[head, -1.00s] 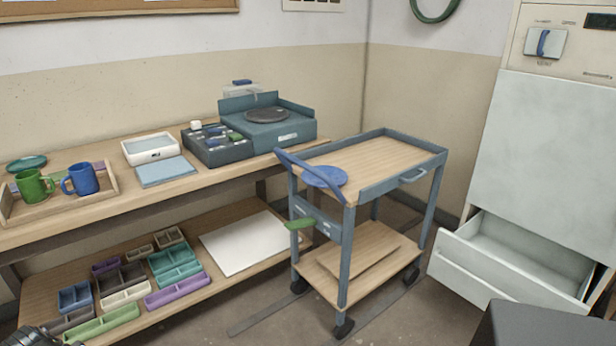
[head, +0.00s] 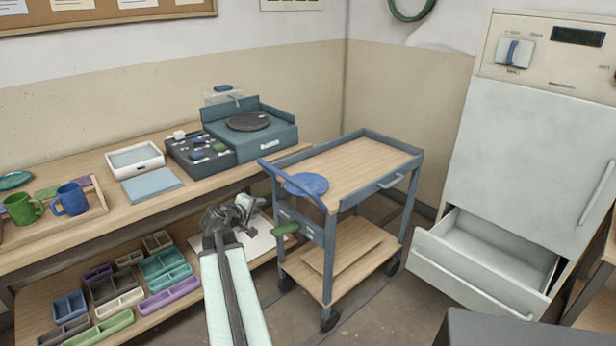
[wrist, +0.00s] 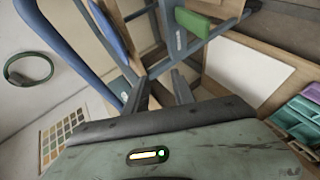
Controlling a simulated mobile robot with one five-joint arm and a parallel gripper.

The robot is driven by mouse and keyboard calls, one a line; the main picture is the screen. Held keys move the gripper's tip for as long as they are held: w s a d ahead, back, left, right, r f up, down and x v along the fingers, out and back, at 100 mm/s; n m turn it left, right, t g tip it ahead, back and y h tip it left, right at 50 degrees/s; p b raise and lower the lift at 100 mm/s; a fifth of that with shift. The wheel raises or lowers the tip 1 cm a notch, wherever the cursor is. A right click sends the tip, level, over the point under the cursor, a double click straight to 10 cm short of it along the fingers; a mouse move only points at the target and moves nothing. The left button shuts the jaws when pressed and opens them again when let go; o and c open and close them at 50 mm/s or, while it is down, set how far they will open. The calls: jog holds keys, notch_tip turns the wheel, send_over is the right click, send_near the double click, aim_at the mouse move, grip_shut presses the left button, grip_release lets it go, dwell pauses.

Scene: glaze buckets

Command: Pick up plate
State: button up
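A round blue plate (head: 306,184) lies flat on the handle end of the cart's wooden top, beside the blue push handle. A blue shape that looks like its edge shows at the top of the wrist view (wrist: 108,28). A second, teal plate (head: 14,180) is at the far left, on the bench tray, partly cut off by the picture edge. My gripper (head: 234,208) is in front of the bench, left of the cart, apart from both plates. In the wrist view my gripper's fingers (wrist: 163,88) stand apart with nothing between them.
The cart (head: 345,165) has raised rims and a handle (head: 290,186) near the blue plate. A green lever (head: 286,228) juts from its side. Two mugs, blue (head: 72,199) and green (head: 22,208), stand on the tray. An open drawer (head: 485,262) juts out at right.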

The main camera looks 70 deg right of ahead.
jog(key=s+d+r, duration=0.3)
jog(key=s+d, duration=0.1)
jog(key=s, duration=0.2)
jog(key=b+x, duration=0.2)
jog(key=x, duration=0.6)
jog(key=shift+s+r+g+h+b, duration=0.35)
jog(key=shift+r+g+h, duration=0.05)
jog(key=shift+d, duration=0.1)
grip_shut()
dwell(0.5)
